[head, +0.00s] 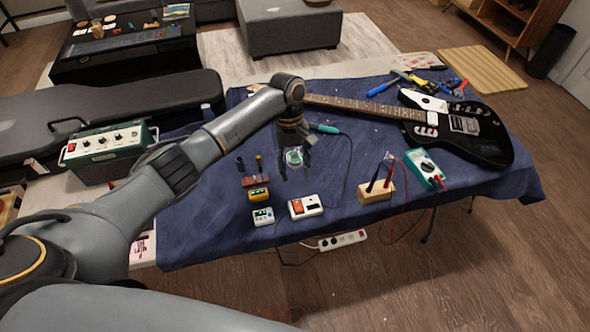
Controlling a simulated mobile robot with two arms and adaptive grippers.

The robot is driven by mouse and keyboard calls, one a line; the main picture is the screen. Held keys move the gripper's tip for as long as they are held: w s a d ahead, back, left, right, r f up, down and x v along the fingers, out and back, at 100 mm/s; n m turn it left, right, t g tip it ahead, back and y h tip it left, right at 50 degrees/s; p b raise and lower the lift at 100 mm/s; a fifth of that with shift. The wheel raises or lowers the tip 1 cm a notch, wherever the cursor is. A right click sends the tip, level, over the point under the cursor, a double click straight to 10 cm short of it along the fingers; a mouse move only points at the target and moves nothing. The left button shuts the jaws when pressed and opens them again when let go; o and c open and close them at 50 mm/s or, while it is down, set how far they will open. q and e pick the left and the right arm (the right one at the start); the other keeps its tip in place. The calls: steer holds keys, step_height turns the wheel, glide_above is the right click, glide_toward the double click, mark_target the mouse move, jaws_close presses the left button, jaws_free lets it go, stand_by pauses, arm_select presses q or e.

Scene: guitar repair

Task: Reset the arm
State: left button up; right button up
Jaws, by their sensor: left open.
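My left arm (235,120) reaches in from the left over the table with the blue cloth. Its left gripper (296,170) points down over the middle of the cloth and is open. A small round green-and-white thing (294,157) shows between the fingers. It looks apart from them, but I cannot tell whether it touches the gripper. My right gripper is not in view.
A black electric guitar (485,140) lies at the right, its neck running behind my gripper. Near the front edge are a white-and-red device (306,207), a wooden block (376,193) with probes and a green multimeter (424,168). A green amplifier box (105,146) stands left.

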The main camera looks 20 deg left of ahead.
arm_select(q)
steer(key=s+d+f+m+t+h, duration=0.1)
steer(key=s+d+f+m, duration=0.25)
steer(key=s, duration=0.35)
steer(key=s+d+f+m+t, duration=0.1)
steer(key=s+d+f+m, duration=0.25)
steer(key=s, duration=0.35)
steer(key=s+a+r+m+t+y, duration=0.1)
steer(key=s+a+r+t, duration=0.15)
steer(key=s+a, duration=0.35)
steer(key=s+a+r+m+t+y, duration=0.15)
steer(key=s+a+r, duration=0.25)
steer(key=s, duration=0.4)
step_height(320, 180, down, 30)
steer(key=s+g+b, duration=0.1)
steer(key=s+b, duration=0.1)
steer(key=s, duration=0.1)
steer(key=s+a+f+g+b, duration=0.1)
steer(key=s+a+f, duration=0.2)
steer(key=s+f, duration=1.2)
steer(key=shift+s+a+f, duration=0.15)
steer(key=shift+s+f, duration=0.05)
steer(key=shift+s, duration=0.1)
